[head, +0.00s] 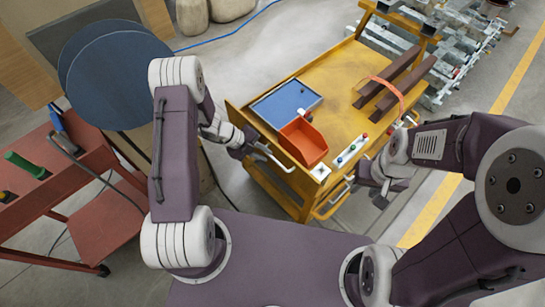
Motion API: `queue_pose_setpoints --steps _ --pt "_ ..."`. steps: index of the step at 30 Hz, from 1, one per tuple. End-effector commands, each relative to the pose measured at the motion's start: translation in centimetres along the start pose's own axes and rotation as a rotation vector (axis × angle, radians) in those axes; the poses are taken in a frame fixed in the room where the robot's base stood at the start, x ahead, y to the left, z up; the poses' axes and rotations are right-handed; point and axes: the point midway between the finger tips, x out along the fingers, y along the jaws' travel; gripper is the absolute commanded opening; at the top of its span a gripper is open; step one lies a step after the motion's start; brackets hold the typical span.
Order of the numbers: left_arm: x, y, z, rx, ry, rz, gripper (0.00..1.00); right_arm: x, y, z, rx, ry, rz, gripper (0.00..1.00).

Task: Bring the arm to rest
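My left gripper (262,149) is at the near left edge of the yellow cart (337,85), close to its handle. Its fingers are small and partly lost against the cart, so I cannot tell whether they are open or shut. My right gripper (380,196) hangs in front of the cart's near right side, low and pointing down. Its finger gap is not clear. I see no object in either gripper.
On the cart are a blue panel (283,104), an orange-red bin (304,143), a button strip (351,149) and dark brown bars (402,80). A red cart (62,181) stands at the left, near dark round discs (117,85). A yellow floor line (432,212) runs at the right.

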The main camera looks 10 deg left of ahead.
Motion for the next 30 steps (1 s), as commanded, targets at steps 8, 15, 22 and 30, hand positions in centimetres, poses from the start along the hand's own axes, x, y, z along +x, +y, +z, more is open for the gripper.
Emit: queue_pose_setpoints --steps 8,15,22,30 --pt "-2.1 0.1 0.0 -0.001 0.001 0.001 0.2 -0.2 0.0 0.0 0.0 0.0 0.0 0.36" --pt "-2.0 0.1 0.0 -0.001 0.001 0.001 0.2 -0.2 0.0 0.0 0.0 0.0 0.0 0.36" --pt "-1.9 -0.3 -0.3 0.011 0.004 0.003 0.2 -0.2 0.0 0.0 0.0 0.0 0.0 0.36" --pt "-8.4 -9.2 -6.9 0.529 -0.032 0.052 0.2 -0.2 0.0 0.0 0.0 0.0 0.0 0.36"
